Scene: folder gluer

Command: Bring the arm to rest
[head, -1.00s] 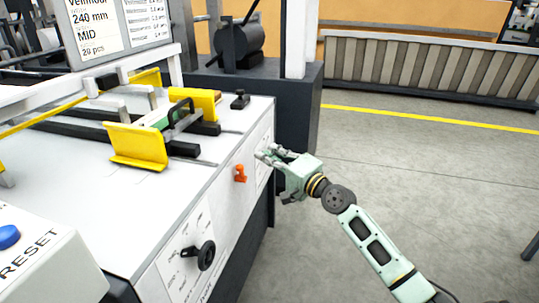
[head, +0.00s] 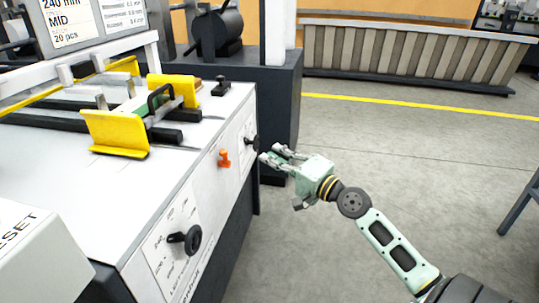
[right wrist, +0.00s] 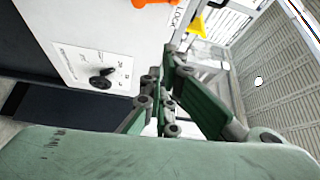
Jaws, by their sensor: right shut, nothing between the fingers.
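My right gripper (head: 274,157) is in the head view, just right of the machine's front panel, its fingers pointing at the panel's far end. It is shut and empty, and apart from the machine as far as I can see. A black knob (head: 251,143) sits on the panel near the fingertips; a black knob with a scale around it also shows in the right wrist view (right wrist: 101,83). In the right wrist view the green gripper fingers (right wrist: 166,100) reach forward past the panel. My left gripper is not in view.
The machine's white top (head: 60,175) carries yellow guides (head: 117,134). A RESET box (head: 35,250) stands at the left.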

